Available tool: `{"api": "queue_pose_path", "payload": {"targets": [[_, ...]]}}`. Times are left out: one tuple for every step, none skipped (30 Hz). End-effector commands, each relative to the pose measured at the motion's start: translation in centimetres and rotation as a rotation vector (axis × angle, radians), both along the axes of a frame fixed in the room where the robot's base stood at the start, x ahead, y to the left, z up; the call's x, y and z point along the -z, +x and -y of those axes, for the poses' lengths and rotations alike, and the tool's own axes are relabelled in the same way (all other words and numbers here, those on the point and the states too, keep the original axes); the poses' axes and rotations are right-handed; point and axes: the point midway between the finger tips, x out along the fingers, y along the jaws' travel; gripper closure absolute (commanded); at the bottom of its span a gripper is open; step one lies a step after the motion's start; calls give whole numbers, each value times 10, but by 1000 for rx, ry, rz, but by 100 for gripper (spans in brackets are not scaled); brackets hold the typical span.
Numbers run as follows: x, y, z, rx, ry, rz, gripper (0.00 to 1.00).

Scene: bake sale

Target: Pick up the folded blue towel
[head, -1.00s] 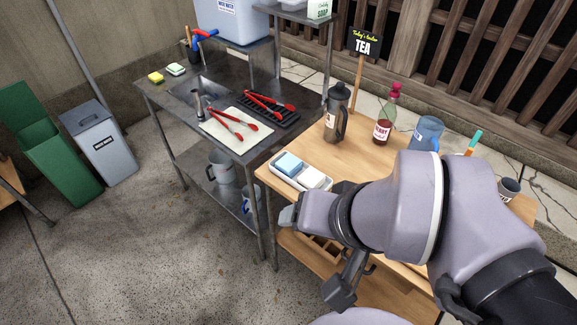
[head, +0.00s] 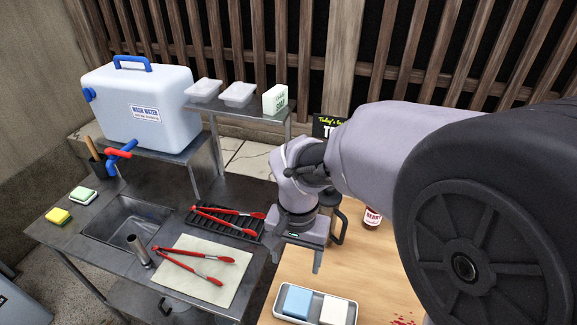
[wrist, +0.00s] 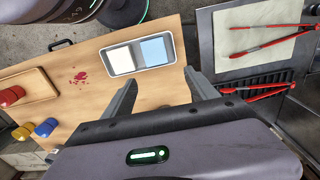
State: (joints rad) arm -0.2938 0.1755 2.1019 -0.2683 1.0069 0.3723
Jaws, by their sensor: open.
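The folded blue towel (head: 297,300) lies in the left half of a small white tray (head: 352,312) on the wooden table. A folded white towel (head: 334,310) lies beside it in the same tray. In the wrist view the blue towel (wrist: 154,51) is in the right half of the tray (wrist: 110,72), beyond the fingertips. My gripper (head: 302,256) points down, open and empty, above and behind the tray in the head view. In the wrist view, my gripper (wrist: 158,83) has its two fingers spread apart, touching neither towel.
A red spill (wrist: 79,76) marks the table.

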Motion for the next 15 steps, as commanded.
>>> {"api": "queue_pose_path", "payload": {"targets": [[13,0,0,0,-3,-5,33],[22,-1,0,1,-3,-6,33],[35,-1,0,0,-3,-5,33],[45,-1,1,-1,-4,-7,33],[55,-2,1,0,-4,-8,33],[68,-2,1,1,-3,-6,33],[77,-2,1,1,-3,-6,33],[86,-2,1,1,-3,-7,33],[96,-2,1,0,-3,-5,33],[102,-2,1,0,-2,-5,33],[108,-2,1,0,-2,-5,33],[114,-2,1,1,-1,-5,33],[117,-2,1,1,-1,-3,33],[119,-2,1,1,-1,-3,33],[121,-2,1,1,-1,-3,33]]}}
